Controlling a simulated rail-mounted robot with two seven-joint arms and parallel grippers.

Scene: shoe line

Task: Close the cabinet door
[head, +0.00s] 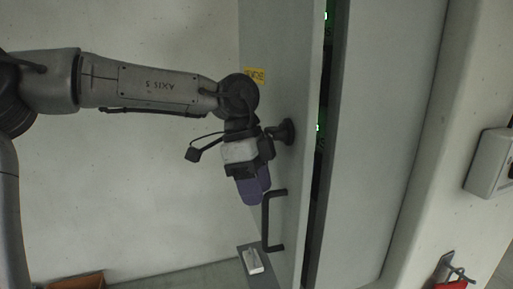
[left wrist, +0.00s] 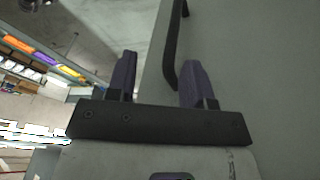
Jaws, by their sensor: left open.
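The grey cabinet door (head: 292,60) stands slightly ajar, with a dark gap and green lights along its right side in the head view. It carries a black bar handle (head: 265,222). My left gripper (head: 253,192) is at the door's face, just above and left of the handle, fingers pointing down in the picture. In the left wrist view the purple fingers (left wrist: 160,62) are apart, with the door's edge and the black handle (left wrist: 172,50) appearing between them. I cannot tell whether they touch the door. My right gripper is not in view.
A black knob (head: 285,131) and yellow label (head: 255,76) are on the door. A second grey panel (head: 375,120) stands right of the gap. A white wall box (head: 490,160) is at far right. Shelves with coloured bins (left wrist: 45,57) show in the left wrist view.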

